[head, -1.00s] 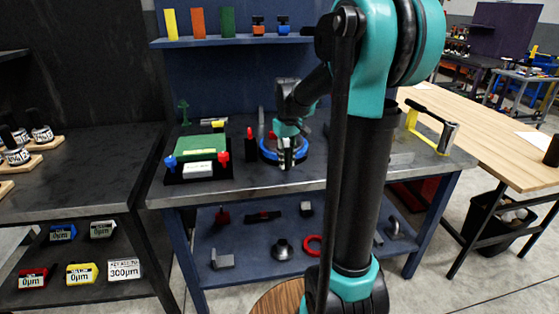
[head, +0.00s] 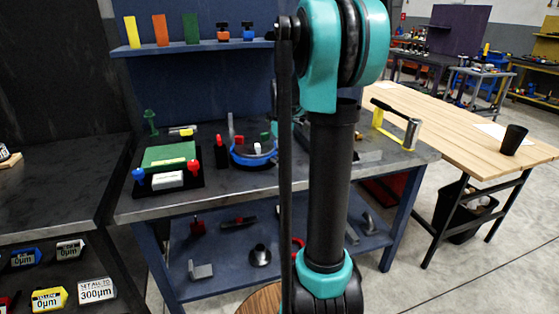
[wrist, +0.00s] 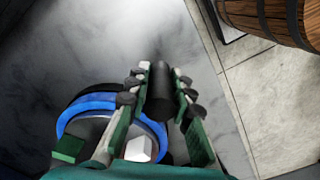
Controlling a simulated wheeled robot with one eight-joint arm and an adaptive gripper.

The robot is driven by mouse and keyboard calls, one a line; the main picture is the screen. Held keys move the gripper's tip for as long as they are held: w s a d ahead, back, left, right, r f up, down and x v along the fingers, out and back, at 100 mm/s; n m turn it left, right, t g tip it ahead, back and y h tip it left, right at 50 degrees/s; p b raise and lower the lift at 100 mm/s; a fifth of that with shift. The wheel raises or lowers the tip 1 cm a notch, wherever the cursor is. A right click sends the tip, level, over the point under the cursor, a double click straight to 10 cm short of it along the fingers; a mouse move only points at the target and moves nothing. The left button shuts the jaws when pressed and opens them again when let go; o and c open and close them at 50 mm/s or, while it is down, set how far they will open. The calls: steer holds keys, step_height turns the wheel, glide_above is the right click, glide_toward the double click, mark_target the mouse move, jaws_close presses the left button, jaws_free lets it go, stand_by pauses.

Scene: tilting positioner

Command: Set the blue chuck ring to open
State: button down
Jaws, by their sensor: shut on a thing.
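The blue chuck ring (head: 240,159) sits on the blue workbench, around a chuck with red, green and white pieces on it. In the wrist view the ring (wrist: 72,112) is at the lower left, beside my gripper (wrist: 160,85), with a white piece (wrist: 139,146) and a green piece inside it. My gripper is shut on a black cylindrical handle (wrist: 160,97) just outside the ring. The fingers hide where the handle meets the ring.
A green plate fixture (head: 168,155) with blue and red knobs stands left of the ring, and a red-topped black post (head: 221,152) stands between them. A yellow-framed tool (head: 378,118) is at the bench's right. A barrel (wrist: 268,15) shows beyond the bench edge.

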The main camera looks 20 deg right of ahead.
steer(key=shift+w, duration=0.15)
steer(key=c, duration=1.3)
jaws_free()
step_height(320, 180, up, 12)
